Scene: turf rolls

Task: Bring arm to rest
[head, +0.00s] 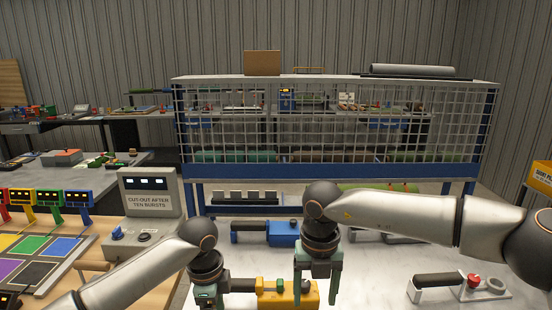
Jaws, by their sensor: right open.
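My right arm (405,218) comes in from the right, and its gripper (316,288) hangs fingers-down over the white table (370,285). Its two green fingers are apart, with nothing seen held between them. My left arm (140,275) comes in from the lower left. Its gripper (208,296) points down at the bottom edge, where its fingertips are cut off.
A yellow tool (270,291) lies between my grippers, partly behind the right one. A blue tool (283,233) and a black-handled device with a red knob (473,281) are also on the white table. A wire-mesh screen (340,132) stands behind. A cut-out box (150,192) stands left.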

